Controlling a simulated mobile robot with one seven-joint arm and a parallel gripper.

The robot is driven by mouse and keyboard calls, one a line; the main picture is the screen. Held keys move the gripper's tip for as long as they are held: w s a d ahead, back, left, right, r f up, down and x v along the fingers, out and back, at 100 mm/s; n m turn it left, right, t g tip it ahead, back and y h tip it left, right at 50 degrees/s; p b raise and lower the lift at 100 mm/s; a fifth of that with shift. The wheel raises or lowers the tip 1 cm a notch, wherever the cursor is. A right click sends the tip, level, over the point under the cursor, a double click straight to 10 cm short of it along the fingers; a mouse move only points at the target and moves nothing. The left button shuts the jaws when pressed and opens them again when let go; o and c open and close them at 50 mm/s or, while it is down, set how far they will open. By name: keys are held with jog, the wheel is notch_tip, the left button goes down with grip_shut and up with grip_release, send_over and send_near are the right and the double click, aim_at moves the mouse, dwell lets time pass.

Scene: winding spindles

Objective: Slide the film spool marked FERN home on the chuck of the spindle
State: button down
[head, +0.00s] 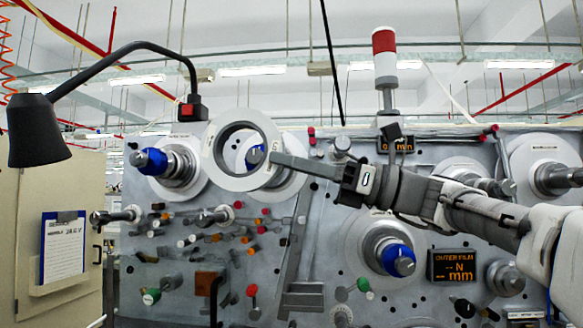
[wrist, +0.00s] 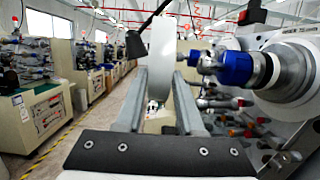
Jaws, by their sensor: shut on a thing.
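My gripper (head: 278,160) is shut on the rim of a pale grey ring-shaped film spool (head: 240,184). No FERN marking is readable on it. In the wrist view the spool (wrist: 160,48) stands upright, edge-on between the two fingers. In the head view a blue-ended chuck (head: 255,157) shows through the spool's hole. In the wrist view a blue-collared chuck (wrist: 235,68) sticks out of the panel to the right of the spool, with a visible gap between them. Another blue chuck (head: 152,161) is at the panel's upper left, and one (head: 396,258) is lower right.
A black lamp (head: 36,130) arches over the panel's left. Small colored knobs (head: 220,237) and rods project below the spool. A red-white signal tower (head: 384,55) stands above. Displays (head: 452,265) sit at right. The wrist view shows an open aisle (wrist: 105,125) at left.

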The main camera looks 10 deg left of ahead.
jog(key=shift+r, duration=0.1)
jog(key=w+p, duration=1.4)
jog(key=w, duration=0.1)
jog(key=shift+w+a, duration=0.2)
jog(key=shift+a, duration=0.2)
dwell(1.6)
jog(key=shift+w, duration=0.1)
jog(key=shift+c, duration=2.2)
grip_release()
jog(key=shift+d+f, duration=0.1)
jog(key=shift+f, duration=0.1)
